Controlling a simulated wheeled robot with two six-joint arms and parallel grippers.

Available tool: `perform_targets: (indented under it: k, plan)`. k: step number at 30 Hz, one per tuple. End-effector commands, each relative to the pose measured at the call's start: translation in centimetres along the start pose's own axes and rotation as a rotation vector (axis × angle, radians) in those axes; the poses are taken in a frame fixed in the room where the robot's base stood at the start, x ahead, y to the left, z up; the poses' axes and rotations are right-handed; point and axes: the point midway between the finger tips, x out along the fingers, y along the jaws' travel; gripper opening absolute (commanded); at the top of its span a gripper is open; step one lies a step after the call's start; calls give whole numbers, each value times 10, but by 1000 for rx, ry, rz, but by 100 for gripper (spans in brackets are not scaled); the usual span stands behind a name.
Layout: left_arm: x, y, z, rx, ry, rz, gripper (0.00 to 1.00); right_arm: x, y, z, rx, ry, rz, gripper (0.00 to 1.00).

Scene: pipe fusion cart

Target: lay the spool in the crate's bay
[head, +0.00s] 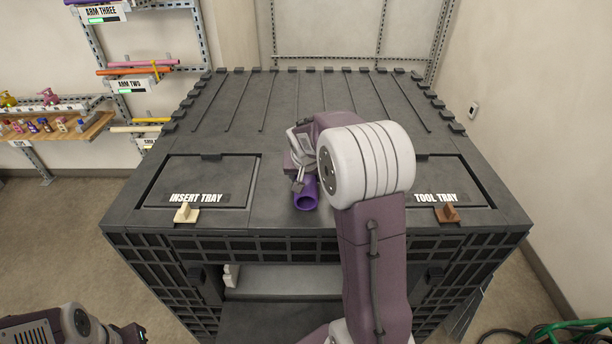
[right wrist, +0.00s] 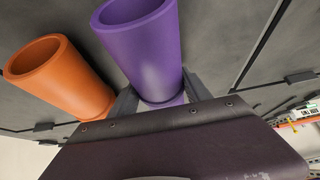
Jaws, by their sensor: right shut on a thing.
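A purple tube (head: 306,194) shows in the head view on or just above the crate's dark top, its open end toward me. In the right wrist view the same purple tube (right wrist: 150,45) is large and lies between the fingers. My right gripper (head: 301,168) is shut on it. An orange tube (right wrist: 58,78) stands beside it in the right wrist view; my right arm probably hides it in the head view. I cannot tell which piece is the spool. The crate (head: 215,232) has an open bay (head: 285,283) low in its front. My left arm shows at lower left, its fingers out of frame.
Two lidded trays are set in the crate top, the insert tray (head: 200,175) at left and the tool tray (head: 445,170) at right, each with a small knob. Wall racks (head: 140,70) hold coloured tubes at left. A green hose (head: 565,332) lies at lower right.

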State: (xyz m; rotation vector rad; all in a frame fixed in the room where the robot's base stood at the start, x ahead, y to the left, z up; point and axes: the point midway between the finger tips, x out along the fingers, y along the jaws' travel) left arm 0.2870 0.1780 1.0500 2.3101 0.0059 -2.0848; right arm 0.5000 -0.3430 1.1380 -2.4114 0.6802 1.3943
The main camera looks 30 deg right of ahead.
Motion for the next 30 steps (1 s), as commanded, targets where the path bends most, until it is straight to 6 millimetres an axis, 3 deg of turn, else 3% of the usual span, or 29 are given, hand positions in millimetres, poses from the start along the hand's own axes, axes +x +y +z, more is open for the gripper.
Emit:
perform_targets:
  k: [1, 2, 3, 16, 30]
  plan:
    - [4, 0, 0, 0, 0, 0, 36, 3, 0, 1, 0, 1, 0, 0]
    - [2, 0, 0, 0, 0, 0, 36, 2, 0, 1, 0, 0, 0, 64]
    - [2, 0, 0, 0, 0, 0, 36, 1, 0, 1, 0, 0, 0, 76]
    - [-1, 0, 0, 0, 0, 0, 36, -7, 0, -2, 0, 3, 0, 78]
    - [4, 0, 0, 0, 0, 0, 36, -106, 0, -2, 0, 4, -1, 78]
